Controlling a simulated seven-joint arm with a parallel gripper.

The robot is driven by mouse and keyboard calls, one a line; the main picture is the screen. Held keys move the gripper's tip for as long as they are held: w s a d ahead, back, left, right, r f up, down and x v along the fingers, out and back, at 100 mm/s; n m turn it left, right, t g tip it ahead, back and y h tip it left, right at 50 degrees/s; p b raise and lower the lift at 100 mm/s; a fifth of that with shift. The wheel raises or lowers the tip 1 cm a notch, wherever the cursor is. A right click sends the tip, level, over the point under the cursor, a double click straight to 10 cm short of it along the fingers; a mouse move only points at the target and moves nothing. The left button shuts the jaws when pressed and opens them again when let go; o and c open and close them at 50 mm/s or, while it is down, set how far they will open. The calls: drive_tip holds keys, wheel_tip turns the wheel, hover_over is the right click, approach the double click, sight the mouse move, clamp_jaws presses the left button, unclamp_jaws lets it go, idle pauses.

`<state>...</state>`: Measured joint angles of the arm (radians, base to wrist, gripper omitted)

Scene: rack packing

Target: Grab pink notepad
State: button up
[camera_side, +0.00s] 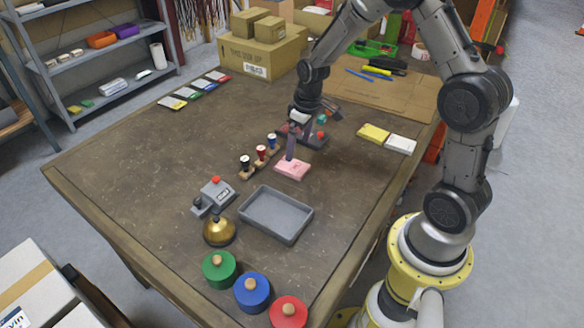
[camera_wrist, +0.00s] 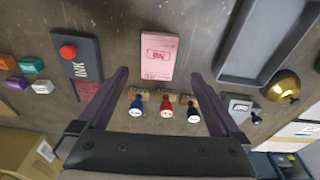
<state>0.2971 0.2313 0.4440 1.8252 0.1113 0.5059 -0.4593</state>
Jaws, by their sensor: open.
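The pink notepad (camera_side: 293,170) lies flat on the brown table, between the row of stamps and the table's right side. In the wrist view the pink notepad (camera_wrist: 158,57) has dark print on it and shows in the upper middle, just beyond the fingertips. My gripper (camera_side: 291,148) is above the table close to the notepad, fingers pointing down. In the wrist view my gripper (camera_wrist: 158,76) is open and empty, its fingers spread wider than the notepad. I cannot tell the exact height of the fingertips.
Black, red and blue stamps (camera_side: 261,153) stand beside the notepad. A grey tray (camera_side: 300,222), a brass bell (camera_side: 219,232) and round lidded pots (camera_side: 252,291) are nearer the front. A yellow pad (camera_side: 374,133) and a white pad (camera_side: 400,144) lie right.

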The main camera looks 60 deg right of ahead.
sight(292, 166)
drive_tip(key=f, duration=0.2)
drive_tip(key=w+f, duration=0.1)
drive_tip(key=f, duration=0.2)
drive_tip(key=w+f, duration=0.1)
drive_tip(key=f, duration=0.1)
drive_tip(key=shift+f, duration=0.4)
drive_tip(key=shift+c, duration=0.3)
drive_tip(key=c, duration=1.2)
drive_tip(key=shift+c, duration=0.4)
drive_tip(key=shift+r, duration=0.1)
